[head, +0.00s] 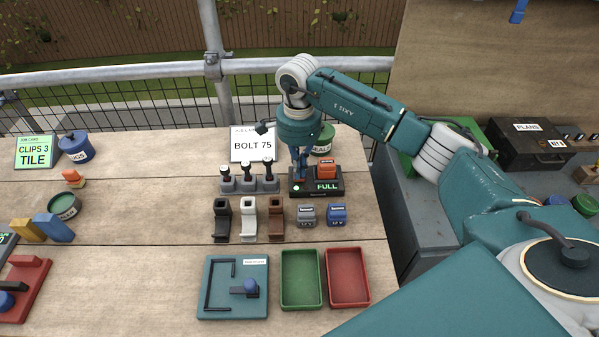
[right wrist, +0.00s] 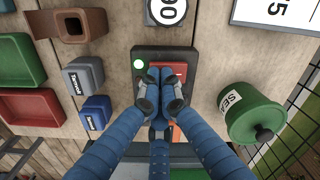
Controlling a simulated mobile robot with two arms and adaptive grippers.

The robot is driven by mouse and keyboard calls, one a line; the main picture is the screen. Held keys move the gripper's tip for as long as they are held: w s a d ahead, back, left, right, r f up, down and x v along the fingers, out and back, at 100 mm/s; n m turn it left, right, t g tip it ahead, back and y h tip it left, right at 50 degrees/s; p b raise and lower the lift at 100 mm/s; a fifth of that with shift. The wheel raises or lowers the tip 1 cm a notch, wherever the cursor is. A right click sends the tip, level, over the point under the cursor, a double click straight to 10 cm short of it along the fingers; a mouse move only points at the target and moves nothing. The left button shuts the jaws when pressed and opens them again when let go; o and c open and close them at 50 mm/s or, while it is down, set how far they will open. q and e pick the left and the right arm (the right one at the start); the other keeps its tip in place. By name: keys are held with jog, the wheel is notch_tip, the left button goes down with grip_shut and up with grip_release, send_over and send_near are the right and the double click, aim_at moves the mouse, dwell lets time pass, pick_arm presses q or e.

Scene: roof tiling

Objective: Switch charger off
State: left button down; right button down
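The charger (head: 337,190) is a black box on the bench. Its display reads FULL and a pale green light glows at its left front. An orange battery (head: 326,171) sits on its right part. My right gripper (head: 301,177) points down over the charger's left part. In the right wrist view its blue fingers (right wrist: 160,76) are drawn together, tips over or against an orange-red switch (right wrist: 180,69) beside the lit lamp (right wrist: 138,65). Contact is hard to tell, and the fingers hide part of the switch. My left gripper is not in view.
Grey (head: 306,215) and blue (head: 337,214) blocks sit in front of the charger. The green SEAL pot (head: 325,141) and BOLT 75 card (head: 253,145) are behind. Green (head: 301,280) and red (head: 347,278) trays lie nearer.

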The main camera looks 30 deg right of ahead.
jog(key=shift+s+f, duration=0.1)
jog(key=shift+f, duration=0.15)
jog(key=shift+r, duration=0.15)
jog(key=shift+r+p, duration=0.6)
jog(key=shift+r, duration=0.35)
jog(key=shift+r+p, duration=1.25)
jog(key=shift+r, duration=1.2)
